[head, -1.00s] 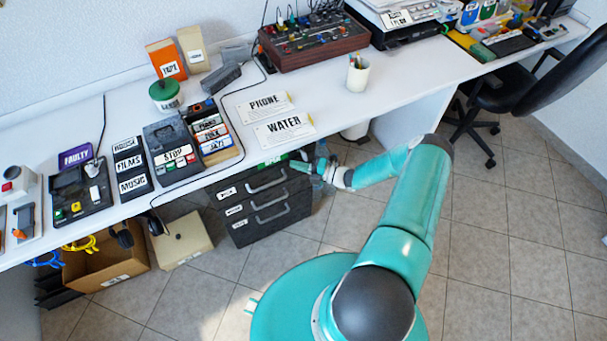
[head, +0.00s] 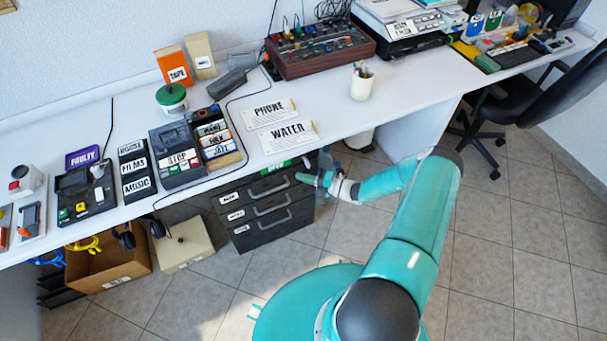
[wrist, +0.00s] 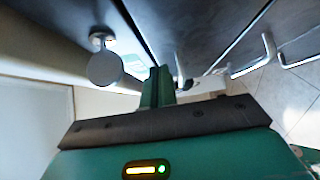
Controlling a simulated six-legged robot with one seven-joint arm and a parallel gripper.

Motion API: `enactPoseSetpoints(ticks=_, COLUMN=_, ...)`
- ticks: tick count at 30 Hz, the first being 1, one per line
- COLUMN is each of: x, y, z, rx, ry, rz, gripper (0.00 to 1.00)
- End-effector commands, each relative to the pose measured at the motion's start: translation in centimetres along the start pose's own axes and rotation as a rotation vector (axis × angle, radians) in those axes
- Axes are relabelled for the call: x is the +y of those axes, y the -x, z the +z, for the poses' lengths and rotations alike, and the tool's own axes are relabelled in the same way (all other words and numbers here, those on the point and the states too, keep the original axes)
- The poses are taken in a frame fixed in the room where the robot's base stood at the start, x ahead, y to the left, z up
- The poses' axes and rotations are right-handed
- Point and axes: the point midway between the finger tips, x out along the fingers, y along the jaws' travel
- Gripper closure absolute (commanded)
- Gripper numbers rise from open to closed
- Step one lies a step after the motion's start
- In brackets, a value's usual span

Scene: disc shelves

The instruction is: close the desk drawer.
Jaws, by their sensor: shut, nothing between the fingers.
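The desk drawer unit (head: 240,213) is dark grey, with three labelled drawers, and stands under the white desk. Its top drawer (head: 243,196) has a grey bar handle (head: 267,186). The fronts look nearly in line; I cannot tell how far the top drawer stands out. My gripper (head: 303,178) is shut and empty at the right end of the top drawer's front, just below the desk edge. I cannot tell whether it touches. In the wrist view, my teal fingers (wrist: 158,86) are together below dark drawer surfaces (wrist: 190,25), with pale handles (wrist: 268,48) to the right.
The white desk (head: 330,120) overhangs the drawers. A green label (head: 277,168) shows by its edge. A cardboard box (head: 110,268) and a beige box (head: 185,247) stand left of the unit. A black chair (head: 500,105) is at right.

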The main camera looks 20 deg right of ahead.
Motion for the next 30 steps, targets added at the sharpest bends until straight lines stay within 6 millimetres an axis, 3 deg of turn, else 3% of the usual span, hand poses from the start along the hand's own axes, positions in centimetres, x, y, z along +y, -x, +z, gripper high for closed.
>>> enactPoseSetpoints(ticks=3, x=0.0, y=0.2, z=-0.8, rx=0.006, ry=-0.002, rz=0.000, gripper=1.00)
enactPoseSetpoints(ticks=18, x=-0.1, y=9.0, z=-0.5, rx=0.006, ry=-0.002, rz=0.000, gripper=1.00)
enactPoseSetpoints(ticks=30, x=0.1, y=10.0, z=-0.6, rx=0.013, ry=0.005, rz=-0.003, gripper=1.00)
